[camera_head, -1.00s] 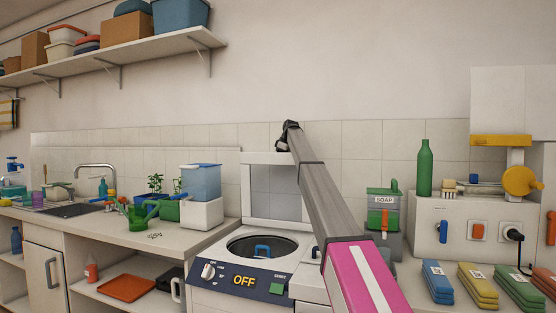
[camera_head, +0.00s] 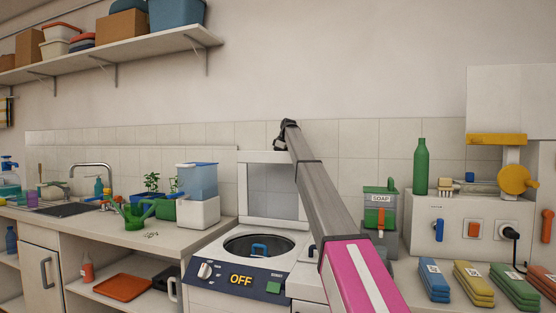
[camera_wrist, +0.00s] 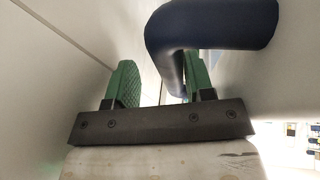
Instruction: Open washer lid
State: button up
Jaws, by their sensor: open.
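The white washer (camera_head: 215,247) stands in the middle of the head view, with a dark front panel reading OFF. Its lid (camera_head: 243,190), a white frame with a grey pane, stands upright at the back of the round opening. A blue handle-shaped thing (camera_head: 260,248) shows inside the opening. My gripper (camera_head: 284,138) is at the lid's top edge, small and dark there. In the wrist view my gripper (camera_wrist: 161,85) is open, with two green fingers. A dark blue bent handle (camera_wrist: 210,24) reaches down between them, close to the right finger; whether they touch I cannot tell.
A counter with a sink (camera_head: 62,210), plants and a blue-topped box (camera_head: 196,180) is left of the washer. A green soap dispenser (camera_head: 379,205) and a white unit (camera_head: 455,222) with a green bottle (camera_head: 420,167) are right. A loaded shelf (camera_head: 110,62) hangs above left.

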jog(key=v, duration=0.9)
jog(key=shift+s+d+r, duration=0.1)
jog(key=shift+d+r, duration=0.05)
jog(key=shift+r, duration=0.15)
jog(key=shift+s, duration=0.1)
